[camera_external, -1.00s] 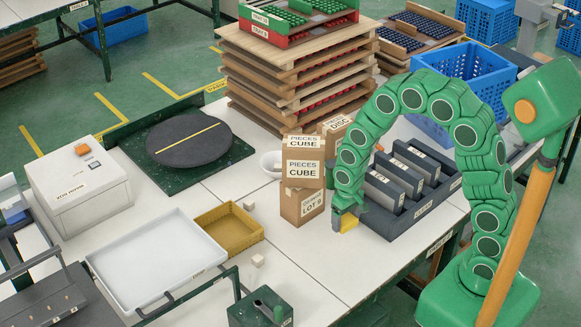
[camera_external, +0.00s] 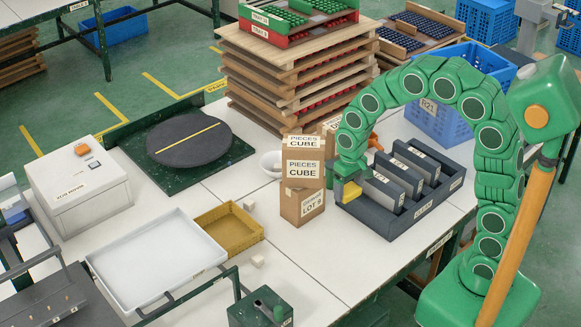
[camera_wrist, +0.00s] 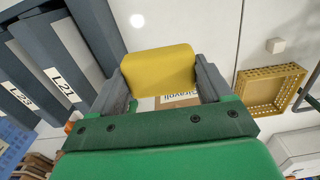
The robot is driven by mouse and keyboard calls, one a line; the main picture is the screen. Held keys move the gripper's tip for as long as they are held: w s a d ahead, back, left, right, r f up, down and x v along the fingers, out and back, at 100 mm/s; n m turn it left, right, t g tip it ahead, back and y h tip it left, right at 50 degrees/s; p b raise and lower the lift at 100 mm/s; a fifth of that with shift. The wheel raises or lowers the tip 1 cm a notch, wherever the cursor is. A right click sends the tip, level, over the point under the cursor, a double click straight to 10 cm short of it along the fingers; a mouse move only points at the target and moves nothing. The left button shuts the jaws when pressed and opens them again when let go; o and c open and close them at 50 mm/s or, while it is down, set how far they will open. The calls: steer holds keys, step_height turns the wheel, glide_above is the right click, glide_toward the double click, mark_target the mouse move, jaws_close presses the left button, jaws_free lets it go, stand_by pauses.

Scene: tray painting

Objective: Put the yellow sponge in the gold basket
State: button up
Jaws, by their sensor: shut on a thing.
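My gripper (camera_external: 349,188) is shut on the yellow sponge (camera_external: 351,193), which it holds up off the table, over the near left end of the grey slotted rack. In the wrist view the sponge (camera_wrist: 158,69) sits between the two grey fingers of my gripper (camera_wrist: 160,82). In the wrist view the basket (camera_wrist: 293,77) is at the right, apart from the sponge.
Stacked cardboard boxes (camera_external: 303,173) stand between my gripper and the basket. The grey rack (camera_external: 388,226) holds several upright dark slabs. A white tray (camera_external: 155,262) is left of the basket, with small pale cubes (camera_external: 258,261) near it. Bare table lies in front of the boxes.

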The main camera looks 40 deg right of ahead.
steer(key=w+a, duration=0.8)
steer(key=a, duration=0.1)
glide_above(227, 236)
steer(key=shift+n, duration=0.3)
steer(key=shift+s+d+f, duration=0.1)
steer(key=shift+f, duration=3.45)
steer(key=shift+s+d+f, duration=0.1)
steer(key=shift+f, duration=3.4)
steer(key=shift+w, duration=0.1)
steer(key=shift+w+a+f, duration=0.1)
steer(key=shift+w+f, duration=0.1)
steer(key=shift+f, duration=1.65)
steer(key=shift+f, duration=0.1)
